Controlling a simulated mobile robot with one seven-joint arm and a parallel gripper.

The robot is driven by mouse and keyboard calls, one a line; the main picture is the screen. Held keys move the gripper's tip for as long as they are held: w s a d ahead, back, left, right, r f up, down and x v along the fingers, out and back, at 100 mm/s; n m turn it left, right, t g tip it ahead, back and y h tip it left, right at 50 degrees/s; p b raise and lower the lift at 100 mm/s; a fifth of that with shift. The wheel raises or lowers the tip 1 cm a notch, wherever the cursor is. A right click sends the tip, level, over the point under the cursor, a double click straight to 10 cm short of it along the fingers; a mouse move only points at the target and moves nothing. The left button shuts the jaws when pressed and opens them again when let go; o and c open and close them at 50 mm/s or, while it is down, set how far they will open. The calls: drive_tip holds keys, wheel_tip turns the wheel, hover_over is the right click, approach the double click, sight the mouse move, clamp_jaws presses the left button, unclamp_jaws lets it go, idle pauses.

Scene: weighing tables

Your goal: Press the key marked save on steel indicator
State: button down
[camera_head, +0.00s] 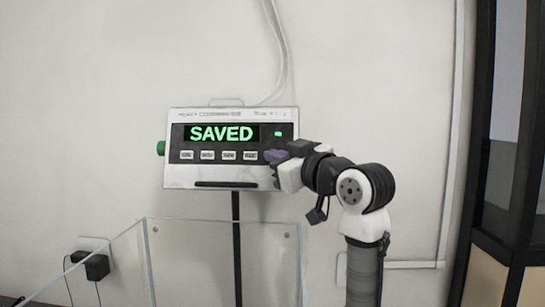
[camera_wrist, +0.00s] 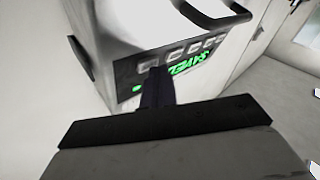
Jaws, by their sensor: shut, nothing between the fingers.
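The steel indicator (camera_head: 215,178) is mounted on a dark post in the head view, and its green display (camera_head: 221,133) reads SAVED. A row of pale keys (camera_head: 229,155) runs below the display; their labels are too small to read surely. My gripper (camera_head: 272,156) is shut and empty at the right end of this row, covering part of the panel there. In the wrist view the indicator (camera_wrist: 122,25) appears turned over, and the dark closed fingertips (camera_wrist: 158,72) lie over the panel near its leftmost visible key. Whether they touch a key, I cannot tell.
A clear-walled box (camera_head: 195,225) stands below the indicator. A green knob (camera_head: 161,148) sticks out at its left side. A pale cable (camera_head: 279,50) runs up the wall. A black plug (camera_head: 96,266) sits in a socket at lower left. A dark-framed door or window (camera_head: 485,120) is at right.

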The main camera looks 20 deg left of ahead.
drive_tip(key=shift+s+d+r, duration=0.15)
drive_tip(key=shift+s, duration=0.35)
drive_tip(key=s, duration=0.1)
drive_tip(key=s+d+r, duration=0.1)
drive_tip(key=s, duration=0.2)
drive_tip(key=shift+s+d+r, duration=0.15)
drive_tip(key=shift+s+r, duration=0.05)
drive_tip(key=shift+s, duration=0.1)
idle(0.8)
